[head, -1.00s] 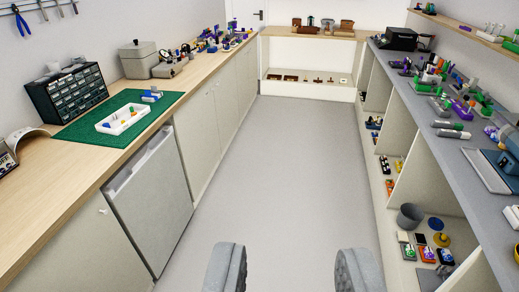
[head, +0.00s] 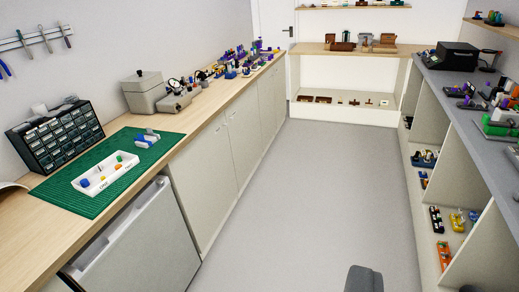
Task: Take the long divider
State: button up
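I cannot make out a long divider for certain in the head view. A white tray (head: 106,188) lies on a green mat (head: 70,203) on the left wooden counter, with blue, orange, yellow and green pieces in it. A blue and white piece (head: 147,138) lies on the mat behind the tray. My gripper (head: 418,287) shows only at the bottom edge, right of centre, over the floor. One grey finger is clear and a sliver of the other shows, with an empty gap between them. It is far from the tray.
A dark drawer cabinet (head: 57,137) and a grey box (head: 143,92) stand on the left counter (head: 215,126), beyond them several small parts. Shelving (head: 480,245) under a grey bench runs along the right. A low shelf (head: 345,112) closes the far end. The floor (head: 300,215) between is clear.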

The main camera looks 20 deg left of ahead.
aim_at(141, 138)
jog(key=i, duration=1.3)
jog(key=u, duration=0.5)
jog(key=i, duration=1.3)
jog(key=u, duration=1.2)
jog(key=i, duration=1.3)
jog(key=u, duration=0.7)
